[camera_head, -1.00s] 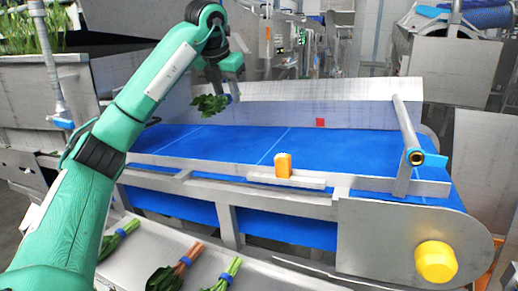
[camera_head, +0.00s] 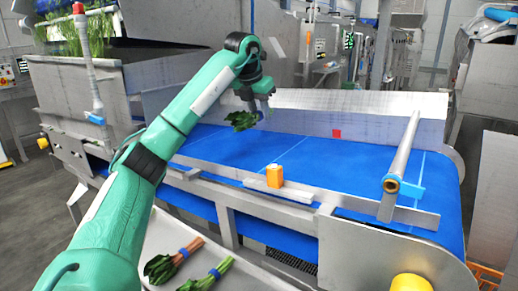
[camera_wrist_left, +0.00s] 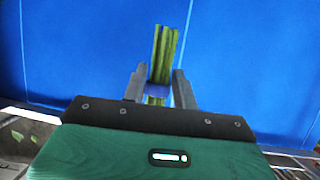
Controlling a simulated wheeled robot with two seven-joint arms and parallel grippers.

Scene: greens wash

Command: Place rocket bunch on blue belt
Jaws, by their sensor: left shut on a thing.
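My left gripper (camera_head: 264,108) is shut on a bunch of greens with dark green leaves (camera_head: 243,121), held above the far left part of the blue belt (camera_head: 330,160). In the left wrist view, the bunch's pale green stems (camera_wrist_left: 163,55) with a blue band stand between the two fingers (camera_wrist_left: 158,88), with the blue belt (camera_wrist_left: 70,60) behind them. The leaves are hidden in that view. The exact gap between bunch and belt cannot be told. My right gripper is not in view.
Two more bunches, one with reddish stems (camera_head: 173,261) and one with green stems (camera_head: 207,275), lie on the metal tray (camera_head: 160,230) in front. An orange block (camera_head: 275,176) sits on the belt's near rail. A metal bar (camera_head: 402,155) crosses the right end. The middle belt is clear.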

